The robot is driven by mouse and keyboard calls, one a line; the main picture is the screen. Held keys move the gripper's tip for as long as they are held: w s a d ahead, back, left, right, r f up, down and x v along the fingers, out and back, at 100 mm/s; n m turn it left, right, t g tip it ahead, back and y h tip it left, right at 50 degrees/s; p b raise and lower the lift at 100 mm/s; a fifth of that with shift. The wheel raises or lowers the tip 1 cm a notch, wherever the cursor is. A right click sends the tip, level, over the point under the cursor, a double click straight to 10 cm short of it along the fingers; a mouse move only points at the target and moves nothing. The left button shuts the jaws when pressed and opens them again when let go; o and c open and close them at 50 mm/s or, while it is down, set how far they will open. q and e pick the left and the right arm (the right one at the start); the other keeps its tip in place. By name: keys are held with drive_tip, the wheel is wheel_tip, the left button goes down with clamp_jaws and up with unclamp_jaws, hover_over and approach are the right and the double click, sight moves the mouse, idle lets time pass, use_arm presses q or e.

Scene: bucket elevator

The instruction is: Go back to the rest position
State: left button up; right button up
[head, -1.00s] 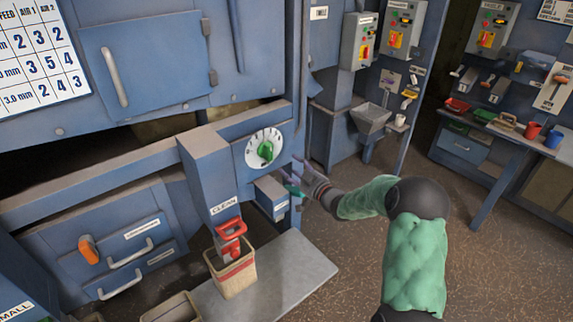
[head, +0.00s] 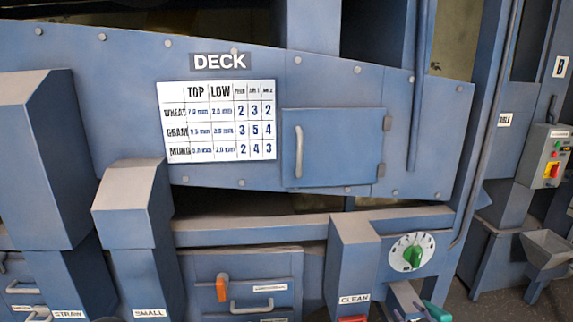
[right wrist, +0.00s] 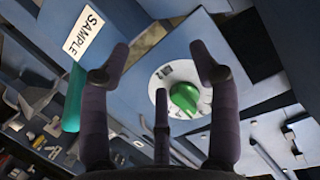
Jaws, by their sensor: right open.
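My right gripper (right wrist: 158,66) is open and empty in the right wrist view, its dark fingers spread apart. The white dial with a green knob (right wrist: 184,98) shows beyond and between the fingers, with no visible grip on it. The dial's green knob (head: 413,257) also shows at the lower right of the head view. A sample chute with a SAMPLE label (right wrist: 84,32) and a teal handle (right wrist: 73,98) is left of the fingers in the right wrist view.
The blue deck machine (head: 240,70) fills most of the head view. A CLEAN spout (head: 354,265) stands left of the dial, and drawers with an orange handle (head: 222,288) are further left. A grey hopper (head: 548,248) and control box (head: 549,157) are at the right.

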drive_tip(key=s+a+f+m+g+y, duration=0.1)
drive_tip(key=s+a+f+g, duration=0.4)
drive_tip(key=a+f, duration=0.45)
drive_tip(key=s+a+f+g+y, duration=0.1)
drive_tip(key=s+a+f+g, duration=0.1)
drive_tip(key=s+a+f, duration=0.55)
drive_tip(key=s+a+f+g, duration=0.4)
drive_tip(key=s+a, duration=0.2)
drive_tip(key=s, duration=0.4)
drive_tip(key=s+a+f+g+y, duration=0.1)
drive_tip(key=s+a+f+g, duration=0.2)
drive_tip(key=s, duration=0.7)
drive_tip(key=a+f, duration=0.2)
drive_tip(key=a, duration=0.1)
drive_tip(key=shift+a+f+g, duration=0.15)
drive_tip(key=shift+g, duration=0.25)
